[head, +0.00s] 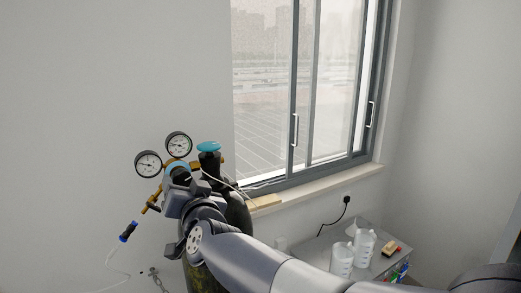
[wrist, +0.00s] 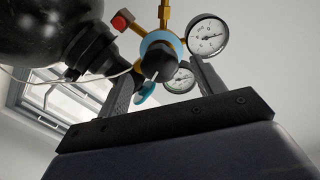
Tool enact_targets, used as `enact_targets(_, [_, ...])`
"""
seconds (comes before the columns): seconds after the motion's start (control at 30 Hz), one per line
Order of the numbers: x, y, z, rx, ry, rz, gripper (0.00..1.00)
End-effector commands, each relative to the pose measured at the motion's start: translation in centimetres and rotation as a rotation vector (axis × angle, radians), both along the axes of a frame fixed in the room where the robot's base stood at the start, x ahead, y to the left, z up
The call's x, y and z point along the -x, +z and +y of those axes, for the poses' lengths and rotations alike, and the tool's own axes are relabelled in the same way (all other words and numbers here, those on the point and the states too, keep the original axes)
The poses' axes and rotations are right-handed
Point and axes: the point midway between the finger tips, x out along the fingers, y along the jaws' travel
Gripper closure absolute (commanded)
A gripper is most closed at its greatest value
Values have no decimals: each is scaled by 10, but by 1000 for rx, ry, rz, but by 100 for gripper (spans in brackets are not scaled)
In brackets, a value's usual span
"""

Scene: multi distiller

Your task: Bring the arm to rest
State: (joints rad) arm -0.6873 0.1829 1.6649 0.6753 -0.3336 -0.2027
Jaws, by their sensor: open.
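My arm reaches in from the lower right of the head view, and my gripper (head: 178,188) is beside the regulator on a dark gas cylinder (head: 238,218). The regulator carries two round gauges (head: 148,163) and brass fittings; a blue valve handwheel (head: 209,146) tops the cylinder. In the wrist view my gripper (wrist: 170,76) is open, its two fingers apart. The regulator's black knob (wrist: 160,62) with a blue ring shows between or just beyond the fingers; contact cannot be told. Nothing is clearly held. The gripper's wrist partly hides the cylinder in the head view.
A hose with a blue connector (head: 128,232) hangs at the left. A window (head: 300,90) with a sill (head: 330,183) is behind. A grey cabinet top (head: 318,247) at the right bears white bottles (head: 364,247). A thin white cable (wrist: 60,80) runs near the cylinder.

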Motion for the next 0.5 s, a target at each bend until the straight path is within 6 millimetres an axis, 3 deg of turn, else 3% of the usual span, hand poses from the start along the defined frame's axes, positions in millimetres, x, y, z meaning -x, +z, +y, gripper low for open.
enact_targets(0.3, [-36,-1,19,1,-1,0,36])
enact_targets(0.5, [-34,0,18,77,0,-47,36])
